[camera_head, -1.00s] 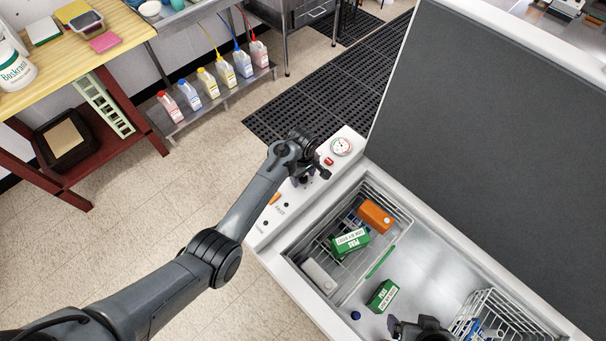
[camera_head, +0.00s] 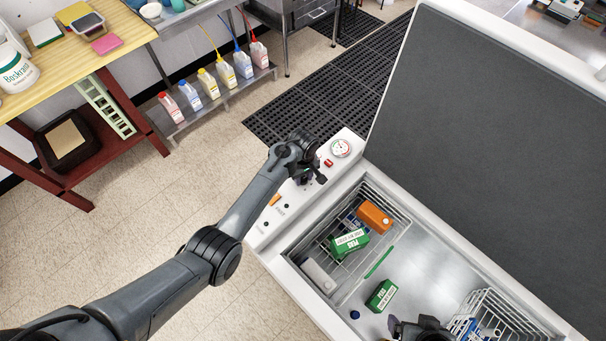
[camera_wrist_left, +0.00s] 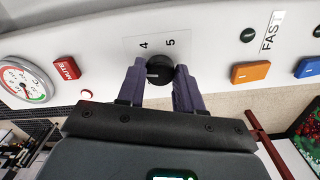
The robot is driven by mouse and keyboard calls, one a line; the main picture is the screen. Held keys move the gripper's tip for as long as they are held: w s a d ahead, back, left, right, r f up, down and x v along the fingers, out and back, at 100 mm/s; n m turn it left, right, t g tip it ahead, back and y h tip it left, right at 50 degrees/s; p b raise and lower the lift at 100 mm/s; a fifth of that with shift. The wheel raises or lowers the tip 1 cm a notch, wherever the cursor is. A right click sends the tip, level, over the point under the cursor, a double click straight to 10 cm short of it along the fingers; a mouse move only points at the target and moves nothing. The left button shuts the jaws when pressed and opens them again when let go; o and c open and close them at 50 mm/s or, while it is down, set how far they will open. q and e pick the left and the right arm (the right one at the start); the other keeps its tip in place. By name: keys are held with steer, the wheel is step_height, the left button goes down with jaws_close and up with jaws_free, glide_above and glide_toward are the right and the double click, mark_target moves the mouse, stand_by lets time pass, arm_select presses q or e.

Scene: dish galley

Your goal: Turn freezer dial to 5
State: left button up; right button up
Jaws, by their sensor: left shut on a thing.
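The freezer dial (camera_wrist_left: 160,69) is a small round black knob in the left wrist view, on a clear plate with the printed numbers 4 and 5 above it. A pale mark shows on its left side. My left gripper (camera_wrist_left: 160,82) has its two fingers on either side of the dial and is shut on it. In the head view my left gripper (camera_head: 306,178) is over the freezer's white control panel (camera_head: 262,232) and hides the dial. A dark part of my right gripper (camera_head: 420,328) shows at the bottom edge; its fingers cannot be made out.
A gauge (camera_wrist_left: 24,82), a red MUTE button (camera_wrist_left: 66,69), an orange switch (camera_wrist_left: 250,71) and a blue switch (camera_wrist_left: 308,67) lie near the dial. The open freezer holds wire baskets (camera_head: 402,222) with boxes. Its dark lid (camera_head: 480,110) stands raised at right.

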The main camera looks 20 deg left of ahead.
arm_select(q)
steer(key=m+p, duration=0.2)
steer(key=m, duration=0.2)
steer(key=shift+r, duration=0.15)
steer(key=m+p, duration=0.1)
steer(key=m, duration=0.5)
steer(key=shift+p, duration=0.4)
steer(key=m, duration=1.1)
steer(key=shift+m, duration=0.3)
steer(key=o, duration=1)
steer(key=shift+o, duration=0.2)
